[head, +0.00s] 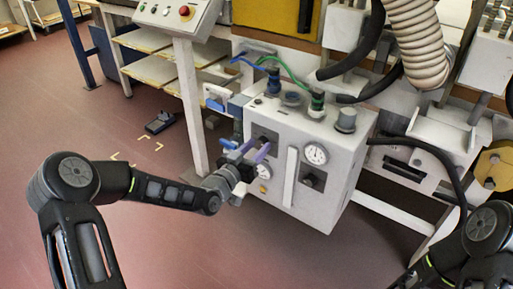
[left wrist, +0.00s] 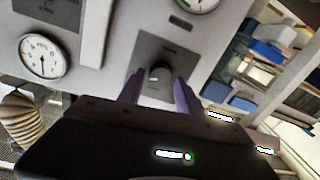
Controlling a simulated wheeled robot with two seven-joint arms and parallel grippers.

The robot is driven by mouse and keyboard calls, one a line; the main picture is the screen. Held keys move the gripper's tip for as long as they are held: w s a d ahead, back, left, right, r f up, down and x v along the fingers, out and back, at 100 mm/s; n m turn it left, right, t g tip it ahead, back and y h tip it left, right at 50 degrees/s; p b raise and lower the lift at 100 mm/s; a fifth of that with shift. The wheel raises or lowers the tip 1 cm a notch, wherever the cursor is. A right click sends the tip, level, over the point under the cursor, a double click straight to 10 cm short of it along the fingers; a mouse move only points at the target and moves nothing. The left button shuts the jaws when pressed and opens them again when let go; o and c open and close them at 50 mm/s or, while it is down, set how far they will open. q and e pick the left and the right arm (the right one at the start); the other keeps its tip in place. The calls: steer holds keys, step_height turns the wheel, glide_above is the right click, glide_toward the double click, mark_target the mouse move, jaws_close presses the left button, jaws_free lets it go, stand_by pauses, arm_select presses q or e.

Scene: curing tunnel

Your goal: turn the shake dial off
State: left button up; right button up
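A black dial knob (left wrist: 160,73) sits on a dark grey square plate (left wrist: 157,50) on the front of a light grey control box (head: 328,205). Its label is too blurred to read. My left gripper (head: 258,150) reaches the upper left panel of the box in the head view. In the left wrist view its two purple fingers (left wrist: 160,92) are apart, one on each side of the knob's near end. I cannot tell whether they touch it. A second dark plate with a knob (head: 312,178) is lower right on the box. My right gripper is out of view.
Round gauges (head: 316,154) and a white vertical bar (head: 290,177) are close to the dial. Hoses and cables (head: 420,40) crowd the right. A post (head: 190,105) and shelves (head: 150,70) stand left. The red floor at left is mostly clear.

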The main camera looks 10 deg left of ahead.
arm_select(q)
jaws_close()
